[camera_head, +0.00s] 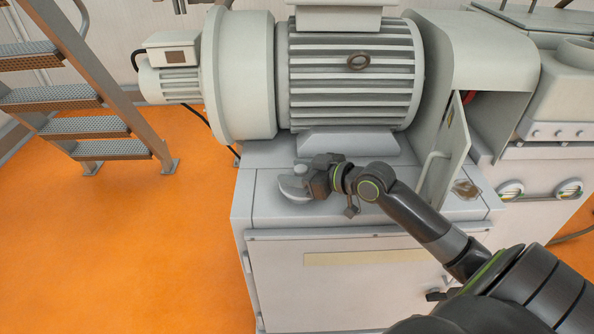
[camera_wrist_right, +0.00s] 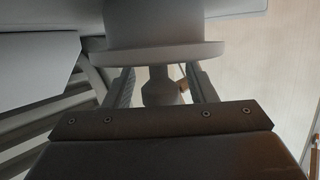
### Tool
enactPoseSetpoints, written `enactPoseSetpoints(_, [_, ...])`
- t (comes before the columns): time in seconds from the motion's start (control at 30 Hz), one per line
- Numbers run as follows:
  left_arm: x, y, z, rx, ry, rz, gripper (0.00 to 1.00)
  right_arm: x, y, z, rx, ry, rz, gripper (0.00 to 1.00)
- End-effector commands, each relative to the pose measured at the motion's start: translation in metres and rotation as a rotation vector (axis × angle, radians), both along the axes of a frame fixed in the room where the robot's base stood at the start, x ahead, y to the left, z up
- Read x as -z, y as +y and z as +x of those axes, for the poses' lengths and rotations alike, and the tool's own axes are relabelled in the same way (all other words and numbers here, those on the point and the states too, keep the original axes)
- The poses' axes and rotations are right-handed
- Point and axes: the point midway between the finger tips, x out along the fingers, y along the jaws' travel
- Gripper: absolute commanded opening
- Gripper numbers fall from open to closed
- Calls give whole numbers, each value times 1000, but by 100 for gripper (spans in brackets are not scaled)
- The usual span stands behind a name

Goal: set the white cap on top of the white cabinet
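The white cap (camera_head: 293,190) is at the left front part of the white cabinet's top (camera_head: 345,214), at the end of my right gripper. Whether its underside rests flat on the top cannot be told. In the right wrist view the cap (camera_wrist_right: 160,50) shows a wide flange and a narrow stem ending in a rounded knob. My right gripper (camera_head: 308,182) has its fingers on either side of the knob; a gap shows at the left finger (camera_wrist_right: 122,90). The contact at the right finger is unclear. My left gripper is not in view.
A large grey motor (camera_head: 355,75) stands behind the cap on the cabinet. An open hinged door (camera_head: 447,150) stands to the right of my gripper. A small brownish patch (camera_head: 466,189) marks the top at right. Metal stairs (camera_head: 85,90) and orange floor (camera_head: 120,250) are at left.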

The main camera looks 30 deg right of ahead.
Motion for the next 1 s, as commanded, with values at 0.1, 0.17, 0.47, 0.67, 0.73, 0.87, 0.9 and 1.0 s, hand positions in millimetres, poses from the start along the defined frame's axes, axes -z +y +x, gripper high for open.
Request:
enactPoseSetpoints(0.1, [0, 0, 0, 0, 0, 0, 36, 0, 0, 0, 0, 0, 0, 51])
enactPoseSetpoints(0.17, [0, 0, 0, 0, 0, 0, 36, -1, 0, 0, 0, 0, 0, 51])
enactPoseSetpoints(0.47, [-21, 0, 0, 0, 1, 0, 36, -15, -10, -22, 0, 4, -5, 51])
enactPoseSetpoints(0.67, [-41, 0, -1, 0, 1, 0, 36, -26, -24, -53, -1, 6, -6, 51])
enactPoseSetpoints(0.73, [-47, 0, -1, 0, 1, 0, 36, -29, -28, -63, -1, 6, -5, 51])
enactPoseSetpoints(0.87, [-56, 0, -1, 0, 1, 0, 36, -35, -36, -80, -1, 6, -5, 51])
enactPoseSetpoints(0.9, [-58, 0, -1, 0, 1, 0, 36, -36, -38, -85, 0, 5, -3, 51])
enactPoseSetpoints(1.0, [-62, 0, -1, 0, 1, 0, 36, -39, -42, -94, -1, 4, -4, 51])
